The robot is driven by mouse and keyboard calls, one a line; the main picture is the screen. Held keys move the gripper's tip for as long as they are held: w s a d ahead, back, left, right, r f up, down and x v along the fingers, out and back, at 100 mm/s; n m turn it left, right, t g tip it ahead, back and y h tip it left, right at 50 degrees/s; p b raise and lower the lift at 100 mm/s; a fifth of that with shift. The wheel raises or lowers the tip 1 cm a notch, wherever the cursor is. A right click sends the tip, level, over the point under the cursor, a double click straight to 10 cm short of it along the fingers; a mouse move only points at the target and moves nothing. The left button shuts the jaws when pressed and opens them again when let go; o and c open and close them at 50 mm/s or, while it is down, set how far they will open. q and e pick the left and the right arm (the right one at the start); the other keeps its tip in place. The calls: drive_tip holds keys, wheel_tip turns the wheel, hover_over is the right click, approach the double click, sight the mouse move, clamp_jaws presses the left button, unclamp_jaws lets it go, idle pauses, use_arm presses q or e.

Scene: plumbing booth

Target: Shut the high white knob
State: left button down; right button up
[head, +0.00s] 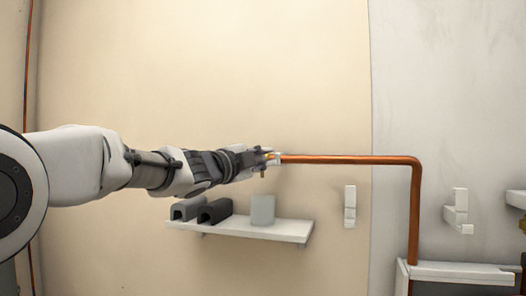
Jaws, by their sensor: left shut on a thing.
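A copper pipe (345,159) runs level across the wall and bends down at the right. At its left end is a small pale piece, which looks like the high white knob (277,158), mostly hidden by my left gripper (266,156). My left gripper reaches in from the left and is shut on the knob. A small brass-coloured bit (263,173) shows just below the fingertips. How far the knob is turned cannot be made out. My right gripper is not in view.
Below my left arm, a white shelf (285,231) holds a grey cup (263,209) and two dark pipe-like blocks (214,211). White wall fittings (350,206) are to the right. A white ledge (460,274) stands at the lower right. The wall above the pipe is clear.

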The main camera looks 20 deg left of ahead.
use_arm(q)
drive_tip(key=shift+f+m+g, duration=0.2)
drive_tip(key=shift+m+g, duration=0.4)
drive_tip(key=shift+m, duration=0.9)
drive_tip(key=c, duration=1.2)
unclamp_jaws()
drive_tip(key=shift+c, duration=0.2)
drive_tip(key=shift+o, duration=0.7)
drive_tip(key=shift+w, duration=0.1)
drive_tip(key=shift+w+f, duration=0.15)
